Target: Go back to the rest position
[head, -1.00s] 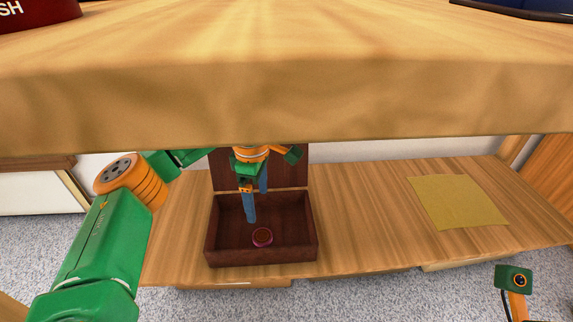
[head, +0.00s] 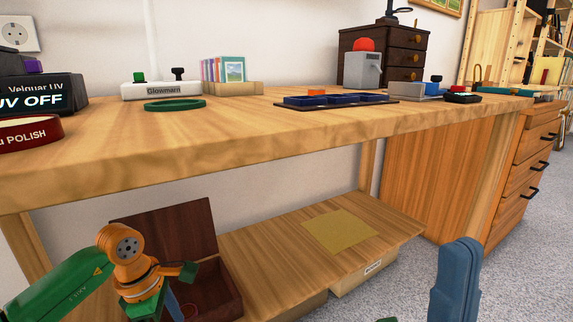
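My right gripper (head: 461,275) stands upright at the lower right, its blue fingers overlapping in this view, so the gap between them is unclear. It is in front of the floor, apart from the bench. My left arm, green and orange, comes in from the lower left. Its gripper (head: 172,305) points down at the open dark wooden box (head: 222,290) on the lower shelf. Only part of a blue finger shows, and the tips are cut off by the frame edge. A small reddish round thing (head: 189,311) shows partly inside the box.
The wooden bench top (head: 240,128) overhangs the lower shelf (head: 270,255), near my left arm. A yellow sheet (head: 340,231) lies on that shelf. On top stand a green ring (head: 175,105), a blue tray (head: 335,100) and a drawer chest (head: 400,55). The floor at right is clear.

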